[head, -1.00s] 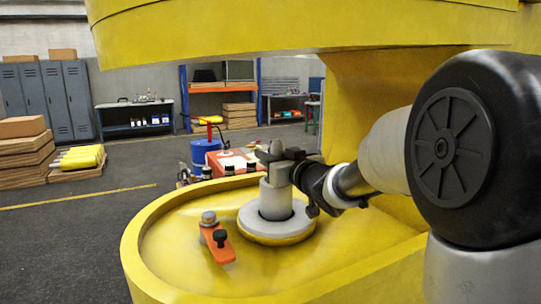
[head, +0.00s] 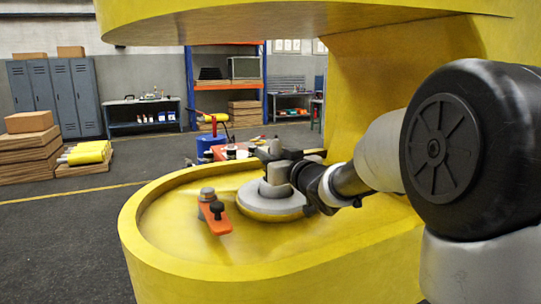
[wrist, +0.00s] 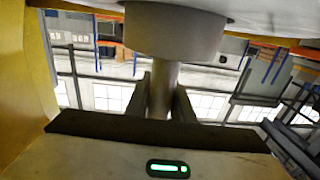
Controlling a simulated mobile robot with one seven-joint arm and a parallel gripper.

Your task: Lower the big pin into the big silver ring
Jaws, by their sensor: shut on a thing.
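The big pin (head: 275,189) is grey and upright, with its lower part inside the big silver ring (head: 285,211). A short length of its thick body still shows above the ring. The ring lies flat on the yellow boom plate (head: 165,245). My gripper (head: 280,156) is shut on the pin's thinner neck, just above the thick body. In the wrist view, my gripper (wrist: 162,100) has one finger on each side of the pin's neck (wrist: 163,85), and the pin's thick body (wrist: 172,30) is above it in the picture. The pin's lower end is hidden in the ring.
An orange clamp arm (head: 215,220) with a grey bolt and a black knob stands left of the ring, clear of it. A raised yellow rim surrounds the plate. A large yellow beam (head: 300,22) hangs overhead, and a yellow wall (head: 375,85) stands behind right.

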